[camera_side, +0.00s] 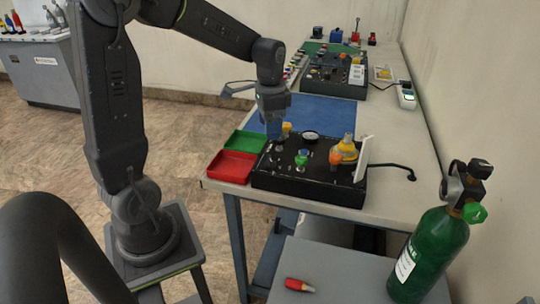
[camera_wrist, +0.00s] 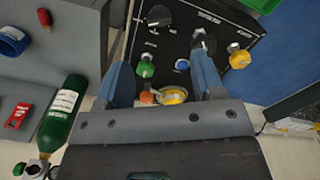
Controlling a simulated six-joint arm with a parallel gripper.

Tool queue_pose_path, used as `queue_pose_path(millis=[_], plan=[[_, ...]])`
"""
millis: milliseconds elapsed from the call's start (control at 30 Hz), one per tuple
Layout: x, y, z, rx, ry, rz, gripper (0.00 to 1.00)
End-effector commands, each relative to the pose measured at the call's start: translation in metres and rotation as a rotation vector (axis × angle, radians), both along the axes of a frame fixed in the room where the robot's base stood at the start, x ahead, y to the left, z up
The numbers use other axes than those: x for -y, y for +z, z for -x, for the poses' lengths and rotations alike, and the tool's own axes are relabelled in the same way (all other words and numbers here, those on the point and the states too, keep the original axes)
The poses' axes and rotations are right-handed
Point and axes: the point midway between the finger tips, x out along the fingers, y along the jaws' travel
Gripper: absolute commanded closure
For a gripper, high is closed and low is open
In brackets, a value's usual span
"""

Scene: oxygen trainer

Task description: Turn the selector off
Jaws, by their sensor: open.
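The black control panel (camera_side: 320,185) lies on the white table in the side view and fills the top middle of the wrist view (camera_wrist: 180,50). Black knobs (camera_wrist: 158,15) also show in the wrist view. Which control is the selector, and its setting, I cannot tell. My gripper (camera_side: 273,128) is open and empty, above the panel's back left. In the wrist view its blue fingers (camera_wrist: 162,72) stand apart; the right finger hides part of the panel.
Red (camera_side: 232,166) and green (camera_side: 244,143) trays sit left of the panel. A yellow dome and white card (camera_side: 362,158) stand at its right. A blue mat (camera_side: 318,112) lies behind. A green cylinder (camera_side: 432,252) stands at front right. A second panel (camera_side: 335,75) is further back.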

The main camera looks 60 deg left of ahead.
Motion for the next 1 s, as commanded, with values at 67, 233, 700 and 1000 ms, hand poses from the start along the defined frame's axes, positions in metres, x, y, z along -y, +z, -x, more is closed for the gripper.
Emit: queue_pose_path(millis=[67, 233, 700, 1000], plan=[[0.001, -0.019, 0.001, -0.006, 0.0, 0.003, 0.38], [0.001, -0.054, 0.001, -0.006, 0.0, 0.003, 0.38], [0.001, -0.099, 0.001, 0.0, 0.001, 0.0, 0.38], [0.001, -0.099, 0.0, 0.0, 0.001, 0.0, 0.46]])
